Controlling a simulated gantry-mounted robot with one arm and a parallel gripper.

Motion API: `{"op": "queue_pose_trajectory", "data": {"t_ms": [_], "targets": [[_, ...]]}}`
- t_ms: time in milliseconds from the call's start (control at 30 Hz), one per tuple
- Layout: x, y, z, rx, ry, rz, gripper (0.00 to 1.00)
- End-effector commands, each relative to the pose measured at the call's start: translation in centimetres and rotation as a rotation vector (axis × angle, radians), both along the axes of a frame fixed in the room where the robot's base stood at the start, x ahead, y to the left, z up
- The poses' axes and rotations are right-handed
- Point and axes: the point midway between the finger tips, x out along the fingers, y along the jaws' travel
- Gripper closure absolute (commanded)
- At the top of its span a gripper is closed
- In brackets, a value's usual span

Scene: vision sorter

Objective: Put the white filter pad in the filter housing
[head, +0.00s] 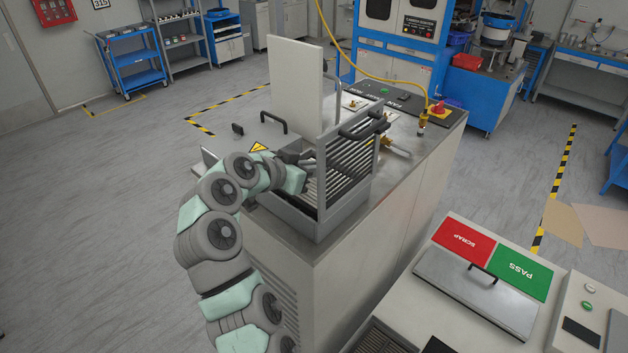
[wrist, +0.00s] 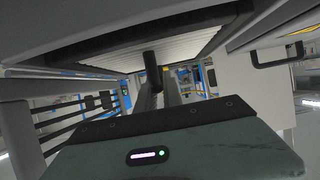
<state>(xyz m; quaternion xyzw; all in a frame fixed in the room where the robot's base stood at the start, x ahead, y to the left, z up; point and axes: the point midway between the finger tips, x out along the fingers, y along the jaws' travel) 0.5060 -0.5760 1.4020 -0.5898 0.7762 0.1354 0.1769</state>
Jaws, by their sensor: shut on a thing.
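The white filter pad (wrist: 205,35) has a pleated face in a dark frame and shows along the top of the wrist view. My gripper (wrist: 158,88) is shut on the black tab that stands out from the pad. In the head view my gripper (head: 305,160) is at the grey filter housing (head: 285,212) on the bench. The pad's pale stripes (head: 311,188) show at the housing opening, below my gripper. The gripper and housing frame hide part of the pad. I cannot tell whether it is fully seated.
A tall white panel (head: 295,85) stands upright behind my gripper. A slatted grille (head: 347,165) with a black handle (head: 363,125) rises at the right. Another black handle (head: 274,121) stands at the left. A yellow hose (head: 385,73) hangs behind.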

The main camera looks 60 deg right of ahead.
Motion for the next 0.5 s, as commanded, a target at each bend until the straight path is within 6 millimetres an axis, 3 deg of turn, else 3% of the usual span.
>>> {"op": "queue_pose_trajectory", "data": {"t_ms": [300, 500], "targets": [[-0.1, 0.0, -3.7, 0.001, 0.004, 0.001, 1.0], [0.0, 0.0, -4.2, 0.001, -0.001, 0.001, 1.0]]}}
